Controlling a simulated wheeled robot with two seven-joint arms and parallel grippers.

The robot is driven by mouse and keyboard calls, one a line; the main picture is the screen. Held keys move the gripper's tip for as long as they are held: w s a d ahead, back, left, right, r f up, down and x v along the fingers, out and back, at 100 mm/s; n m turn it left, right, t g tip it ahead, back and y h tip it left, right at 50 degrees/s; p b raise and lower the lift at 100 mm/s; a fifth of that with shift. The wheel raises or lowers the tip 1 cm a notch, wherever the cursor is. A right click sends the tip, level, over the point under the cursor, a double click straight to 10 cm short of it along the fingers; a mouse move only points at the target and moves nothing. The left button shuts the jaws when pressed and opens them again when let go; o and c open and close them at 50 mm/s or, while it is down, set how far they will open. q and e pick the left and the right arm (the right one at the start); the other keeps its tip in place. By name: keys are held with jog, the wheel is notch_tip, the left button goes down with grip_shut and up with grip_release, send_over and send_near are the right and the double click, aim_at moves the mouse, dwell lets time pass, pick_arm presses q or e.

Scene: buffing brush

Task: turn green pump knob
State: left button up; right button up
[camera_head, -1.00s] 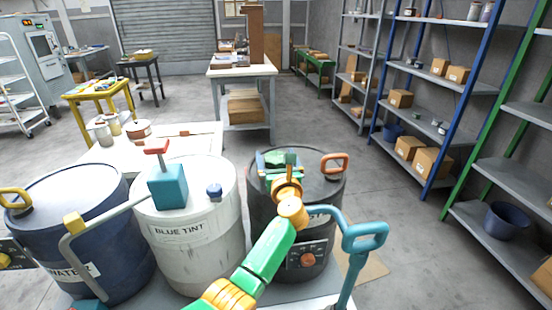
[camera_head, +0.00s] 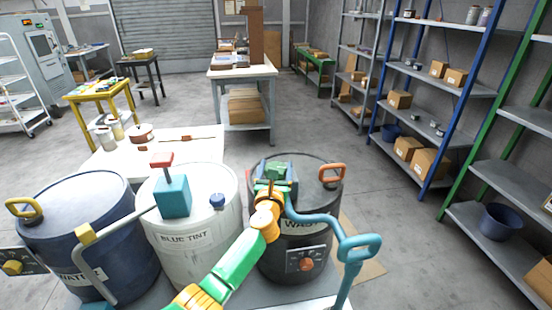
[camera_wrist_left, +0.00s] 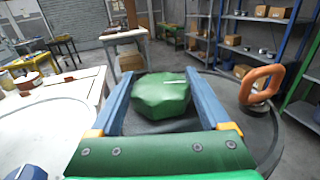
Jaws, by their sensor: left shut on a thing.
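The green knob (camera_head: 279,171) sits on top of the black drum (camera_head: 318,208), near its back left. It is faceted and also shows in the left wrist view (camera_wrist_left: 161,95). My left gripper (camera_head: 274,180) comes in over the drum from the front. Its two blue fingers lie along the left and right sides of the knob, and it is shut on the knob. A curved teal pipe with a loop handle (camera_head: 358,243) is at the drum's front right. My right gripper is not in view.
An orange loop handle (camera_head: 333,172) stands at the drum's right rim. The white "BLUE TINT" drum (camera_head: 190,245) and the dark blue drum (camera_head: 80,205) stand to the left. A teal block with a red T-handle (camera_head: 173,196) rises from the white drum.

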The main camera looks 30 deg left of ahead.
pick_arm(q)
jog(key=shift+a+r+m+t+h, duration=0.2)
jog(key=shift+m+t+h, duration=0.1)
jog(key=shift+m+h, duration=0.3)
jog(key=shift+f+m+h+p, duration=0.1)
jog(key=shift+m+h+p, duration=0.2)
jog(key=shift+h, duration=0.4)
jog(key=m+h, duration=0.1)
jog(key=m+h+b, duration=0.1)
jog(key=shift+f+t+h, duration=0.25)
jog(key=shift+t+h, duration=0.05)
jog(key=shift+h, duration=0.1)
jog(key=m+h+b, duration=0.2)
jog(key=h+b, duration=0.1)
jog(key=b, duration=0.1)
jog(key=m+g+h+b, duration=0.1)
jog(key=m+h+b, duration=0.1)
jog(key=b, duration=0.3)
jog(key=m+g+h+b, duration=0.1)
jog(key=m+h+b, duration=0.1)
jog(key=h+b, duration=0.2)
jog(key=shift+d+f+b, duration=0.1)
jog(key=shift+b, duration=0.4)
jog(key=shift+r+m+g+h+b, duration=0.25)
jog(key=shift+m+g+h+b, duration=0.15)
jog(key=shift+h+b, duration=0.45)
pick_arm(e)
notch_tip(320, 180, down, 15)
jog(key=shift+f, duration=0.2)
